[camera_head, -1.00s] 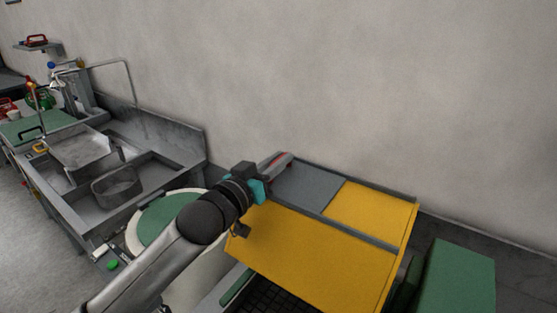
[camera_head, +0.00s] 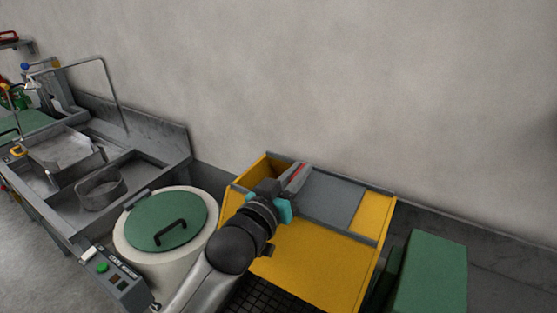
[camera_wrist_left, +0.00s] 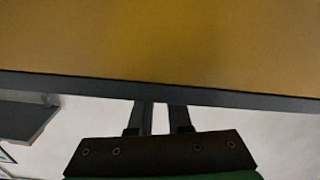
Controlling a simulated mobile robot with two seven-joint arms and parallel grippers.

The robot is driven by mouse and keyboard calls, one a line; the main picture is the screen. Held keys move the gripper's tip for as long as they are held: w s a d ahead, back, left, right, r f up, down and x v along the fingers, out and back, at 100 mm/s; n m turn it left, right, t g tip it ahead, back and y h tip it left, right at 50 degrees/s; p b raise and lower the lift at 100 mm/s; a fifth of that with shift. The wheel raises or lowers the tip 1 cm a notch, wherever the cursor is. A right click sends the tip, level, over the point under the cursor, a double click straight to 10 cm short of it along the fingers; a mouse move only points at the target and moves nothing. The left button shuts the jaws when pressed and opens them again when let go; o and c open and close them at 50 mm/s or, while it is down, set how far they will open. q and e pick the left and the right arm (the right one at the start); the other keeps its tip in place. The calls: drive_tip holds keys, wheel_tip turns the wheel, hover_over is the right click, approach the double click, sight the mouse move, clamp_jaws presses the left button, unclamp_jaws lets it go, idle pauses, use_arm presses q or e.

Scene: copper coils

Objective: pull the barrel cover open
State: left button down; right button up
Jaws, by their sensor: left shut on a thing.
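The barrel cover is a flat grey panel (camera_head: 330,195) on top of a yellow box-shaped barrel (camera_head: 315,270). My left gripper (camera_head: 294,178) is shut at the panel's left edge, where a thin red strip shows. Left of the panel an opening shows the yellow inside wall (camera_head: 256,170) of the barrel. In the left wrist view my two fingers (camera_wrist_left: 160,116) reach a dark edge bar, with a yellow surface (camera_wrist_left: 160,40) beyond it. The exact contact between fingers and cover is hard to see. My right gripper is not in view.
A round white drum (camera_head: 140,245) with a green handled lid (camera_head: 165,220) stands left of the barrel. A grey sink bench (camera_head: 135,150) is further left. A green block (camera_head: 432,275) stands at the right. The wall is close behind.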

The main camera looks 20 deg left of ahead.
sight(313, 192)
use_arm(q)
drive_tip(key=shift+s+d+f, duration=0.1)
drive_tip(key=shift+s+d, duration=0.05)
drive_tip(key=shift+d, duration=0.7)
drive_tip(key=shift+s+d, duration=0.1)
drive_tip(key=shift+d, duration=0.75)
drive_tip(key=c, duration=0.9)
unclamp_jaws()
drive_tip(key=s, duration=0.3)
drive_tip(key=s+a+b, duration=0.1)
drive_tip(key=s, duration=0.6)
drive_tip(key=shift+a, duration=0.2)
drive_tip(key=shift+s+a+p, duration=0.2)
drive_tip(key=shift+s+p, duration=0.25)
drive_tip(key=shift+s, duration=0.85)
drive_tip(key=shift+s+a+p, duration=0.2)
drive_tip(key=shift+s+p, duration=0.25)
drive_tip(key=shift+s, duration=0.8)
